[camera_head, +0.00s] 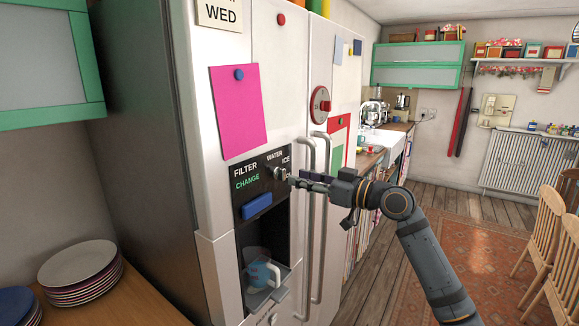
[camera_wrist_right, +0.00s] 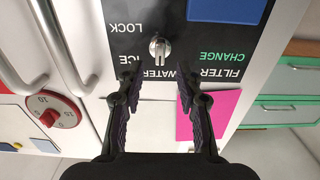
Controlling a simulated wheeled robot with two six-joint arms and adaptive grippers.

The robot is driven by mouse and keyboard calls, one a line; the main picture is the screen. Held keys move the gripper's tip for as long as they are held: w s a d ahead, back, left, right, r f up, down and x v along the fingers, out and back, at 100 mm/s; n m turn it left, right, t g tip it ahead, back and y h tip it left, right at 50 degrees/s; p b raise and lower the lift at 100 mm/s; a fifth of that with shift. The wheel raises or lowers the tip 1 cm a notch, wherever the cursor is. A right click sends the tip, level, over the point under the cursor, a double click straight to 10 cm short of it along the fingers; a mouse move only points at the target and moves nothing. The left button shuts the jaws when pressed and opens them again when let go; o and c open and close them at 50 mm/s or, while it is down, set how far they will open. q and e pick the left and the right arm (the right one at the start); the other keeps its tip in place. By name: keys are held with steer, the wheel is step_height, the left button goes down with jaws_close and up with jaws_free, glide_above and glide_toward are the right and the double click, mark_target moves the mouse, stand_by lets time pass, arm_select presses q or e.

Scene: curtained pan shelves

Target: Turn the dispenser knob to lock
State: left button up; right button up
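The dispenser knob (camera_head: 279,172) is a small metal knob on the black panel of the white fridge. In the right wrist view the knob (camera_wrist_right: 160,47) appears upside down among the labels, with its bar roughly vertical and WATER below it, ICE to the left and LOCK to the upper left. My right gripper (camera_head: 294,182) is just right of the knob in the head view. In the right wrist view my right gripper (camera_wrist_right: 157,88) is open, its two fingers apart and the knob beyond their tips, between their lines. I see no contact. My left gripper is not in view.
A blue paddle (camera_head: 257,206) sits below the knob, and a pale blue mug (camera_head: 262,273) stands in the dispenser recess. Vertical fridge handles (camera_head: 322,220) stand close to my right arm. A red dial timer (camera_head: 320,105) is above. Plates (camera_head: 80,270) are stacked at left.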

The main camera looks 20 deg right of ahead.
mark_target(285, 174)
steer(key=p+x, duration=0.1)
steer(key=x, duration=0.2)
steer(key=shift+w+a+r, duration=0.1)
steer(key=shift+w+a, duration=0.15)
steer(key=shift+w, duration=0.05)
steer(key=shift+w+a, duration=0.25)
steer(key=shift+c, duration=0.4)
jaws_close()
